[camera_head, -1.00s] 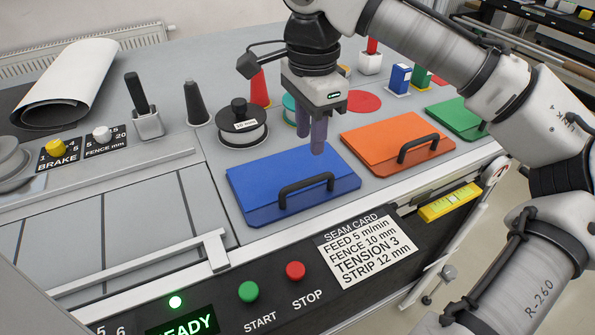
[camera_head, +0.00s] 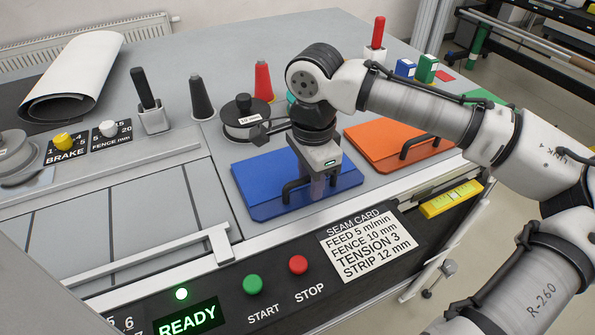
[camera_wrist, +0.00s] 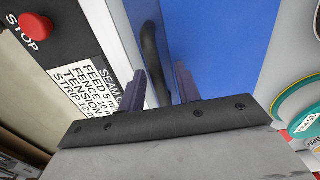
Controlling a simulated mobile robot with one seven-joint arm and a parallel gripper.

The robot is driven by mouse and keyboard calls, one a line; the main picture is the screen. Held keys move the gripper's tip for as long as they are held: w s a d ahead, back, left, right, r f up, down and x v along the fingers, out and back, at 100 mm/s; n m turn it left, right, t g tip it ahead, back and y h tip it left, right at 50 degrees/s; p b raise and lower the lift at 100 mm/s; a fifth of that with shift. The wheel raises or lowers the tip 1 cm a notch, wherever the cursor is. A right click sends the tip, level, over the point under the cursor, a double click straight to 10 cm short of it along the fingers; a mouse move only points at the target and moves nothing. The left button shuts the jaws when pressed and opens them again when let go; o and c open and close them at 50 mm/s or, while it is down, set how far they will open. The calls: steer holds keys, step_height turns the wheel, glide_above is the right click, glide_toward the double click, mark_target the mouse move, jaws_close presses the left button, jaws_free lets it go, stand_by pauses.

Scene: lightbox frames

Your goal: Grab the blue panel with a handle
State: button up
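The blue panel (camera_head: 258,180) lies flat on the grey machine top, in the middle of the head view. Its black handle (camera_head: 286,194) is near the front edge and partly hidden by my gripper (camera_head: 317,188). My gripper points down over the handle. In the wrist view the blue panel (camera_wrist: 225,45) fills the upper middle. My gripper (camera_wrist: 161,72) is open there, its two dark fingers apart. The handle (camera_wrist: 149,45) shows as a dark bar lined up with the gap between the fingertips. I cannot tell whether either finger touches it.
An orange panel (camera_head: 372,144) with a similar handle lies right of the blue one. A spool (camera_head: 243,122) and cones stand behind. A seam card (camera_head: 366,246) and the red STOP button (camera_head: 298,265) are on the front face.

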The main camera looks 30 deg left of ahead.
jaws_close()
steer(key=shift+r, duration=0.1)
